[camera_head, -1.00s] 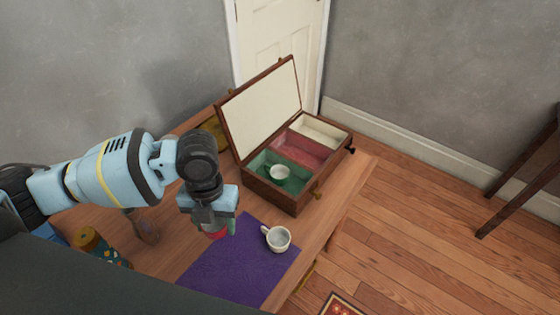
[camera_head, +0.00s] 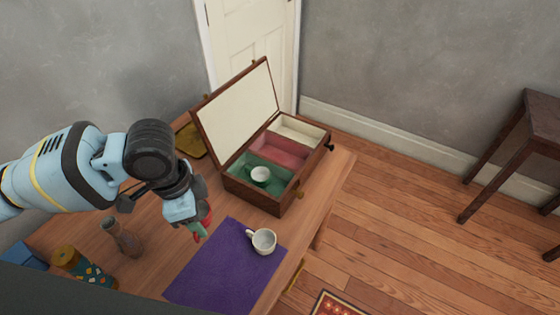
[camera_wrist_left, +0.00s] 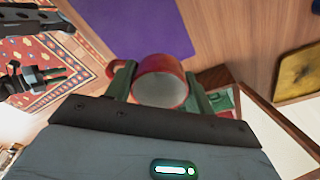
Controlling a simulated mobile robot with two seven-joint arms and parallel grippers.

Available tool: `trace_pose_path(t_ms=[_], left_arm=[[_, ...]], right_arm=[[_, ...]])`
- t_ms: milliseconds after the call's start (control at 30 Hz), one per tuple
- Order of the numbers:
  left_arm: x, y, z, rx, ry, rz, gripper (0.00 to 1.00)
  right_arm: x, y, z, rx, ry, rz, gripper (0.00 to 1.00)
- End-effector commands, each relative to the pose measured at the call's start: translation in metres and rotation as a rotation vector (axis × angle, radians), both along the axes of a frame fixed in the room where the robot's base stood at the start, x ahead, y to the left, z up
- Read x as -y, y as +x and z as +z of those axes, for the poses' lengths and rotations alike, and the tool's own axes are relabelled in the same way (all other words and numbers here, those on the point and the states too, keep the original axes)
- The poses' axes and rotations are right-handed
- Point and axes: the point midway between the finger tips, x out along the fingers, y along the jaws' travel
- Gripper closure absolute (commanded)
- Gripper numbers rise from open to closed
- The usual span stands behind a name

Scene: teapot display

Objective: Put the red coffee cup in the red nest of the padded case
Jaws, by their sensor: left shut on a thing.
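My left gripper (camera_head: 201,228) is shut on the red coffee cup (camera_head: 208,217), just above the upper left edge of the purple mat. In the left wrist view the red cup (camera_wrist_left: 160,82) sits between the two green fingers, its pale inside facing the camera and its handle to the left. In the head view the gripper hides most of the cup. The padded case (camera_head: 252,193) stands open to the right of the gripper. Its red nest (camera_head: 282,151) is the empty middle compartment.
A brown vase (camera_head: 122,238) and a patterned canister (camera_head: 82,267) stand at left. The case lid (camera_head: 238,112) is raised.

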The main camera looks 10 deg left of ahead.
Motion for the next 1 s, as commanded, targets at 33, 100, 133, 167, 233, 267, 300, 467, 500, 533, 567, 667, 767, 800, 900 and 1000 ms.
trace_pose_path(t_ms=[33, 100, 133, 167, 233, 267, 300, 467, 500, 533, 567, 667, 767, 800, 900, 1000], left_arm=[[0.0, 0.0, 0.003, 0.002, 0.0, 0.081, 0.7], [0.001, 0.0, 0.006, 0.003, 0.0, 0.203, 0.7], [0.001, 0.0, 0.008, 0.002, 0.0, 0.255, 0.7], [0.001, 0.001, 0.01, 0.003, 0.0, 0.309, 0.7], [0.001, 0.0, 0.013, 0.002, 0.001, 0.43, 0.7], [0.002, 0.0, 0.014, 0.002, 0.0, 0.483, 0.7], [0.002, 0.001, 0.017, 0.002, 0.0, 0.553, 0.7], [0.003, 0.001, 0.023, 0.002, -0.001, 0.816, 0.7], [0.003, 0.0, 0.025, 0.001, -0.001, 0.872, 0.7], [0.003, 0.0, 0.026, 0.001, -0.001, 0.911, 0.7], [0.003, 0.0, 0.027, 0.0, 0.0, 0.948, 0.7], [0.003, 0.0, 0.03, 0.0, -0.002, 1.045, 0.7], [0.003, 0.0, 0.031, 0.0, -0.001, 1.104, 0.7], [0.003, 0.0, 0.031, -0.001, 0.0, 1.118, 0.7], [0.003, 0.0, 0.031, -0.001, 0.0, 1.134, 0.7], [0.003, 0.0, 0.031, -0.001, 0.0, 1.135, 0.7]], right_arm=[[0.0, 0.0, 0.0, 0.0, -0.001, 0.001, 0.64], [0.0, 0.0, 0.0, 0.0, -0.001, 0.001, 0.64], [0.0, 0.0, 0.0, 0.0, -0.001, 0.001, 0.64], [0.0, 0.0, 0.0, 0.001, 0.0, 0.0, 0.64], [0.0, 0.0, 0.0, 0.001, 0.0, 0.0, 0.64], [0.0, 0.0, 0.0, 0.001, 0.0, 0.0, 0.64], [0.0, 0.0, 0.0, 0.001, 0.0, 0.0, 0.64], [0.0, 0.0, 0.0, 0.001, 0.001, -0.001, 0.64], [-0.001, 0.0, 0.0, 0.001, 0.001, -0.002, 0.64], [-0.001, 0.001, 0.0, 0.001, 0.002, -0.002, 0.64], [-0.001, 0.001, 0.0, 0.001, 0.003, -0.003, 0.64], [-0.002, 0.001, 0.001, 0.001, 0.005, -0.005, 0.64], [-0.003, 0.001, 0.001, 0.001, 0.007, -0.009, 0.64], [-0.003, 0.001, 0.001, 0.001, 0.008, -0.01, 0.64], [-0.003, 0.001, 0.001, 0.001, 0.008, -0.01, 0.64], [-0.003, 0.001, 0.001, 0.001, 0.008, -0.01, 0.64]])
